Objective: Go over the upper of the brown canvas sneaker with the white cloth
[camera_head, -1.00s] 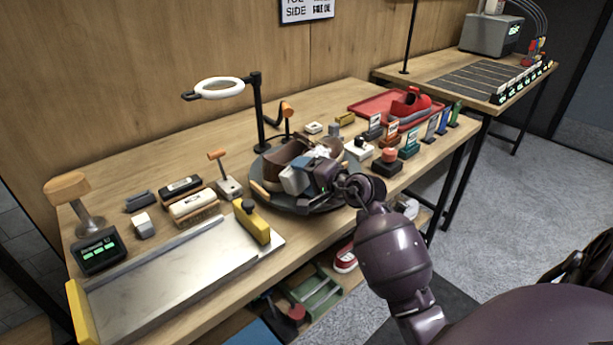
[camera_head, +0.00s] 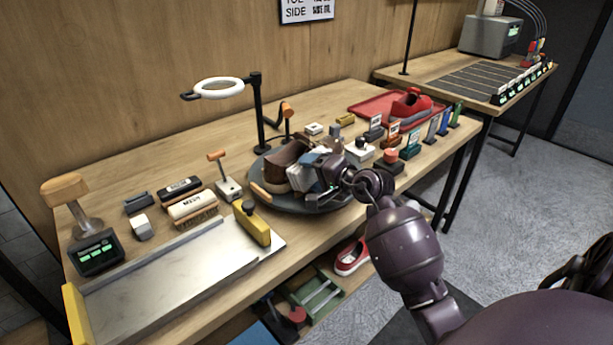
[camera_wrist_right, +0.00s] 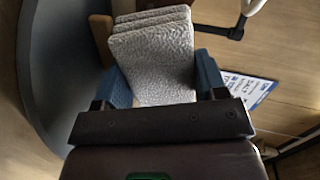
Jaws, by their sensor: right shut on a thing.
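The brown canvas sneaker (camera_head: 285,156) sits on a round dark turntable (camera_head: 277,203) near the middle of the bench. Its pale lower part shows at the front, and my right gripper partly hides its right side. My right gripper (camera_head: 322,170) is at the sneaker's right side. In the right wrist view its blue fingers are shut on the white cloth (camera_wrist_right: 155,60), a folded, textured pad. I cannot tell whether the cloth touches the sneaker. My left gripper is out of view.
A ring lamp (camera_head: 217,88) stands behind the turntable. Small blocks, bottles and a red tray (camera_head: 372,106) with a red shoe crowd the right side. The bench's front edge is close below the turntable.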

